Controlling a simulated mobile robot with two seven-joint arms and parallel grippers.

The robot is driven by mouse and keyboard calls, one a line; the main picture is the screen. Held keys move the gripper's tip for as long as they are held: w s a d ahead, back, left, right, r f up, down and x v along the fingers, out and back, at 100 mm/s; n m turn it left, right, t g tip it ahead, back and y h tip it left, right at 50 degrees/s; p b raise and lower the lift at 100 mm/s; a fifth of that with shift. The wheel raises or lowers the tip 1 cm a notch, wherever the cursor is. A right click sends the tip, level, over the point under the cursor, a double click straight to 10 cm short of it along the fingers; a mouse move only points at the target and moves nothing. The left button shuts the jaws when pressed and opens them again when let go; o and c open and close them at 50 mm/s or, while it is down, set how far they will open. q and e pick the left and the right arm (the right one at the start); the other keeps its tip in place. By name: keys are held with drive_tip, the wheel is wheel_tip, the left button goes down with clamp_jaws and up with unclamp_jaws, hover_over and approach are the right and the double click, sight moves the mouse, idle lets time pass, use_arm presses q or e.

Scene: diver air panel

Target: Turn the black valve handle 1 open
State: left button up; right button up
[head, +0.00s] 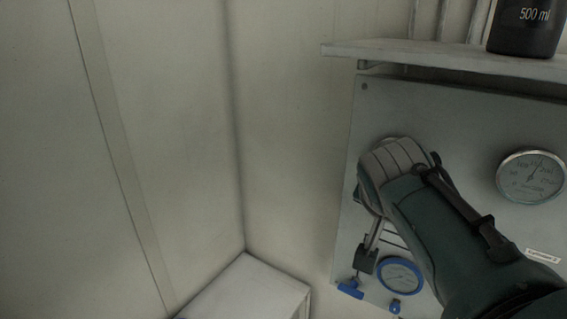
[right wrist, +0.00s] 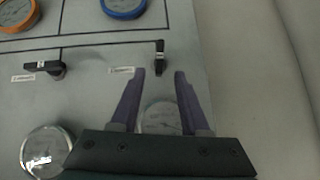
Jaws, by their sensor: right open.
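In the right wrist view a black valve handle (right wrist: 160,57) stands upright in the picture on the grey panel, close to the panel's right edge there. A second black handle (right wrist: 45,68) lies crosswise to its left. Both have small labels that I cannot read, so I cannot tell by number which is handle 1. My right gripper (right wrist: 160,72) is open, its two purple fingers apart, with the upright handle just beyond and between the tips. Nothing is visibly gripped. In the head view my right arm hides this part of the panel (head: 440,125). My left gripper is out of view.
A silver gauge (head: 531,177) and a blue-rimmed gauge (head: 400,275) are on the panel, with a blue handle (head: 350,290) near its lower left. A shelf (head: 430,52) above carries a dark 500 ml bottle (head: 524,25). A white box top (head: 245,290) is lower left.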

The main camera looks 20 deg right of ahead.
drive_tip(key=shift+s+a+r, duration=0.1)
drive_tip(key=shift+s+r, duration=0.05)
drive_tip(key=s+d+f+n+g, duration=0.1)
drive_tip(key=s+d+n, duration=0.25)
drive_tip(key=s, duration=0.75)
drive_tip(key=s+a+r+n+g+y, duration=0.2)
drive_tip(key=s+a+n+y, duration=0.4)
drive_tip(key=s+a+n, duration=0.3)
drive_tip(key=s+a, duration=0.4)
drive_tip(key=s, duration=0.4)
drive_tip(key=shift+w, duration=0.1)
